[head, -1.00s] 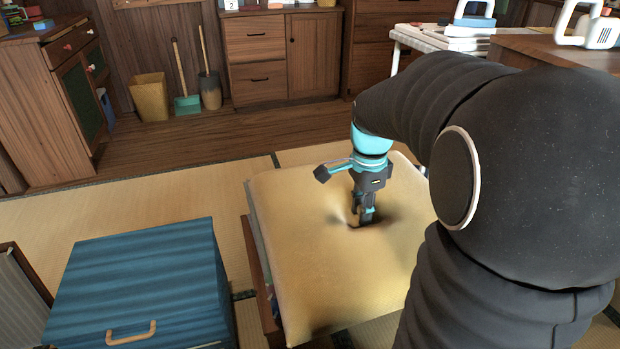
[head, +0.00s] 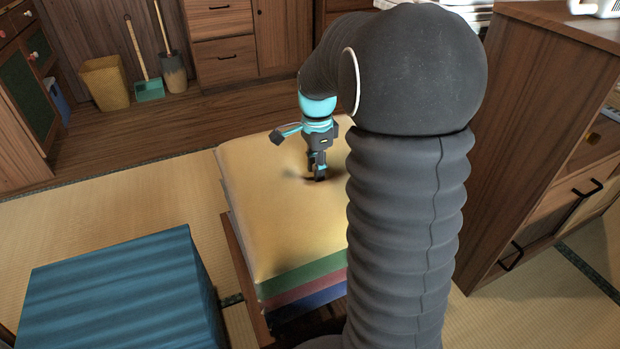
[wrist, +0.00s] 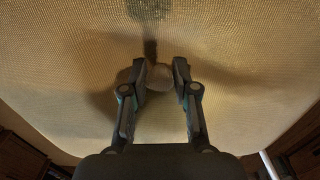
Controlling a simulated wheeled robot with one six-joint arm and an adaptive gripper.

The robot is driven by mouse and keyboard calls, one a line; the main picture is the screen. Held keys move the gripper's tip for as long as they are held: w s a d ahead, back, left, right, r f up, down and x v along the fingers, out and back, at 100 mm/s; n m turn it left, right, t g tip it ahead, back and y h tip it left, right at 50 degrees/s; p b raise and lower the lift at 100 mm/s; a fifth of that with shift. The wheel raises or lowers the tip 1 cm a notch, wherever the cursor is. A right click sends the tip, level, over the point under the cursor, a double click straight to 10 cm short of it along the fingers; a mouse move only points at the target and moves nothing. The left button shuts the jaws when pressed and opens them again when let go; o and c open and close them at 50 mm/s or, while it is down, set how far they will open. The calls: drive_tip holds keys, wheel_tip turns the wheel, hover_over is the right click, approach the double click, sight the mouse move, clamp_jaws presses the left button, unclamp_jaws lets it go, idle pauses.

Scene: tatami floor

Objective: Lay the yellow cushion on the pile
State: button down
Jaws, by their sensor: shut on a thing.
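The yellow cushion (head: 262,215) lies flat over the pile, a stack with green (head: 306,274), red and blue (head: 306,304) layers showing along its front edge. No clear gap shows between the cushion and the green layer. My gripper (head: 319,177) points down at the middle of the cushion and is shut on a pinch of its cloth. In the wrist view the cushion (wrist: 235,75) fills most of the picture, with a small bunched fold between the fingertips (wrist: 159,75). My arm hides the cushion's right side and part of the pile.
A wooden base (head: 243,270) shows under the pile. A blue striped box (head: 120,295) stands close on the left. A wooden cabinet (head: 545,130) stands on the right. A yellow bin (head: 105,83) and a broom are at the back wall. Tatami is bare behind the box.

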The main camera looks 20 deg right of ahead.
sight(310, 176)
drive_tip(key=w+f, duration=0.2)
drive_tip(key=w, duration=0.1)
drive_tip(key=shift+w, duration=0.2)
drive_tip(key=shift+f+b, duration=0.55)
drive_tip(key=shift+f, duration=1.45)
drive_tip(key=shift+f, duration=0.35)
drive_tip(key=c, duration=0.9)
unclamp_jaws()
drive_tip(key=shift+r, duration=0.1)
